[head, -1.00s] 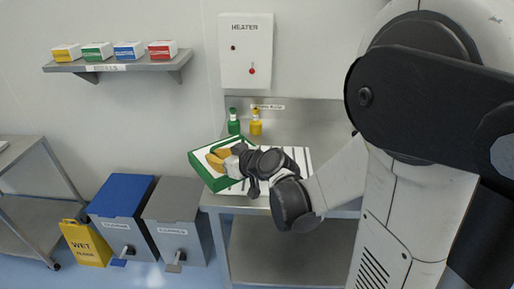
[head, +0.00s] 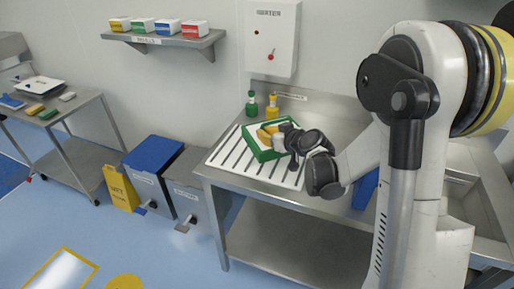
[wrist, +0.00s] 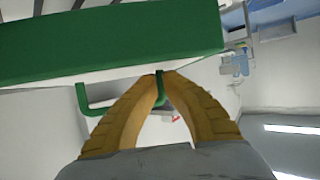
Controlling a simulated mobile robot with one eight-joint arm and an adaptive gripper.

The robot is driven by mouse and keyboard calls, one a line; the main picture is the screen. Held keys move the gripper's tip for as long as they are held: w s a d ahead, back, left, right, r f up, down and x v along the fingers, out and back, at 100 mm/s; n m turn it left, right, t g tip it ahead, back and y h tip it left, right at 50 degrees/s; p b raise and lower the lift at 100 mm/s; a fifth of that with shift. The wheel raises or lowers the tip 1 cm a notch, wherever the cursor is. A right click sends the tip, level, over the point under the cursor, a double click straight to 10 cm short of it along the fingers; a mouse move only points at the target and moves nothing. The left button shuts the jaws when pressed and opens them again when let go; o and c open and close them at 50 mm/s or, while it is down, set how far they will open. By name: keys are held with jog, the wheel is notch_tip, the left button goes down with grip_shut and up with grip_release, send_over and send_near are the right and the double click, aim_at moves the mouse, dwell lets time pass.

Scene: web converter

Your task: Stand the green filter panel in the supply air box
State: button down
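The green filter panel (head: 252,143) has a green frame around a white face. It is held tilted above the ribbed drainboard of the steel sink in the head view. Its green edge (wrist: 110,40) and a green wire handle (wrist: 86,106) fill the upper part of the wrist view. My gripper (head: 268,133) has yellow fingers. In the wrist view its fingertips (wrist: 162,76) meet around the panel's handle, close under the green edge. I cannot make out the supply air box in either view.
A heater box (head: 272,38) and a refill shelf (head: 178,40) are on the wall. Green (head: 252,104) and yellow (head: 272,105) bottles stand behind the drainboard (head: 228,158). Bins (head: 150,170), a yellow wet-floor sign (head: 120,186) and a cart (head: 75,115) stand left. Blue floor in front is open.

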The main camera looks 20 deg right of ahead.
aim_at(252, 134)
jog(key=w+a+f, duration=0.1)
jog(key=w+a+f+b, duration=0.1)
jog(key=w, duration=0.1)
jog(key=w+a+f, duration=0.1)
jog(key=w, duration=0.1)
jog(key=shift+f, duration=0.3)
notch_tip(252, 134, down, 4)
jog(key=shift+f+b, duration=0.1)
jog(key=shift+b, duration=0.95)
jog(key=c, duration=1.6)
grip_release()
